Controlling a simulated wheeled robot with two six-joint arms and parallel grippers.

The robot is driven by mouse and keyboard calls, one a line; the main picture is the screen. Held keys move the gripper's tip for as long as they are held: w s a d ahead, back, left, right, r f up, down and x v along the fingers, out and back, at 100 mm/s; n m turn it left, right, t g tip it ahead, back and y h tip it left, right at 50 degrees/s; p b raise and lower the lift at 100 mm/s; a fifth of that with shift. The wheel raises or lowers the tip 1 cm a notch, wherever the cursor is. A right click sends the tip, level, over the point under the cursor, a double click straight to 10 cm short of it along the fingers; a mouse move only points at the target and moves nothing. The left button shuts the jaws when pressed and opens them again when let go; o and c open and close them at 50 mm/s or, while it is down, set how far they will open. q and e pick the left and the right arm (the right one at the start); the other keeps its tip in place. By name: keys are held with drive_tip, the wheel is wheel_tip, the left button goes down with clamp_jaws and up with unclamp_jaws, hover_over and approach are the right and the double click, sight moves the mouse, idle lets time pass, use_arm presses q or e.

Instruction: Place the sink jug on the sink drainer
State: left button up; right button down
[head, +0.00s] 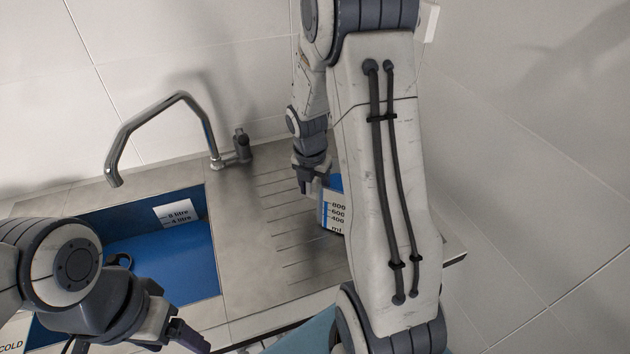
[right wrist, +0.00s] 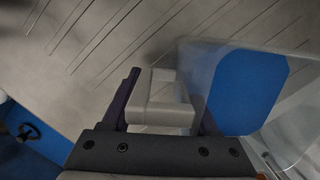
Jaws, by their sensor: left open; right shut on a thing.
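The sink jug (head: 333,218) is clear, with a blue part and a printed ml scale. It appears upright at the grooved sink drainer (head: 275,245), partly hidden behind my right arm. In the right wrist view, my right gripper (right wrist: 160,105) is shut on the jug's pale handle, with the clear jug body (right wrist: 248,90) to the right. In the head view, my right gripper (head: 312,182) is at the jug's upper left. I cannot tell whether the jug touches the drainer. My left gripper (head: 183,338) is open and empty near the counter's front edge.
A blue sink basin (head: 165,248) with a litre scale lies left of the drainer, with a dark round fitting inside. A curved metal tap (head: 160,110) rises behind it. Tiled walls close the back and right. The drainer's left part is clear.

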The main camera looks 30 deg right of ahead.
drive_tip(key=shift+f, duration=0.2)
drive_tip(key=shift+c, duration=0.8)
unclamp_jaws()
wheel_tip(320, 180, up, 12)
drive_tip(key=s+a, duration=0.1)
drive_tip(key=a, duration=0.1)
drive_tip(key=s+a+m+y, duration=0.1)
drive_tip(key=s+a+m, duration=0.25)
drive_tip(key=a, duration=0.55)
drive_tip(key=s+a+m+y, duration=0.1)
drive_tip(key=s+a+m, duration=0.25)
drive_tip(key=a, duration=0.45)
drive_tip(key=s+a+m+g, duration=0.1)
drive_tip(key=s+a+m, duration=0.7)
drive_tip(key=s, duration=0.5)
drive_tip(key=shift+s+a+f+m+y, duration=0.2)
drive_tip(key=shift+s+f+m+y, duration=0.15)
drive_tip(key=shift+m, duration=0.75)
